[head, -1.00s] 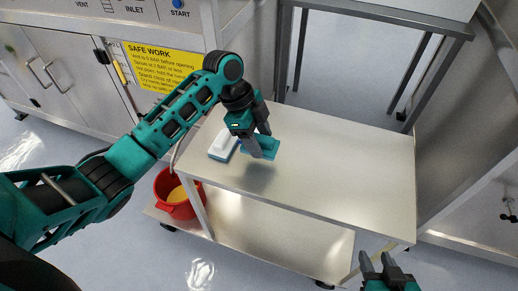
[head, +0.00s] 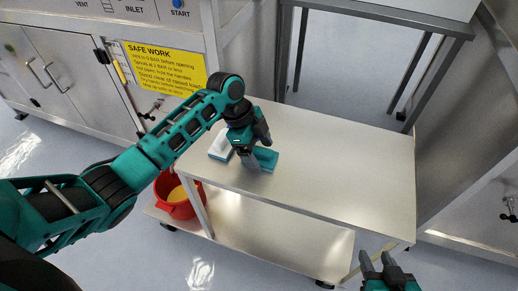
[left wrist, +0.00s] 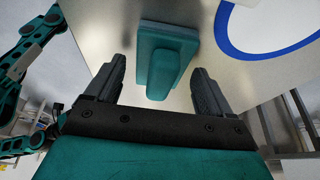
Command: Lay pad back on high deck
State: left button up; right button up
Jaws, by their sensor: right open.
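The teal pad (head: 267,160) with a raised grip rests on the cart's upper deck (head: 330,170), near its left end. My left gripper (head: 260,154) is right over it. In the left wrist view the pad (left wrist: 158,42) shows its grip between the two spread fingers, with a gap on each side. The left gripper is open. My right gripper (head: 377,262) is open and empty at the bottom, in front of the cart's right front corner. The pad's far side is partly hidden by the left fingers in the head view.
A red bucket (head: 174,197) stands on the lower shelf (head: 270,235). The deck's middle and right are clear. Steel cabinets (head: 75,75) stand behind on the left.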

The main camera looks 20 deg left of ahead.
pick_arm(q)
jog(key=shift+r, duration=0.15)
jog(key=v, duration=1.2)
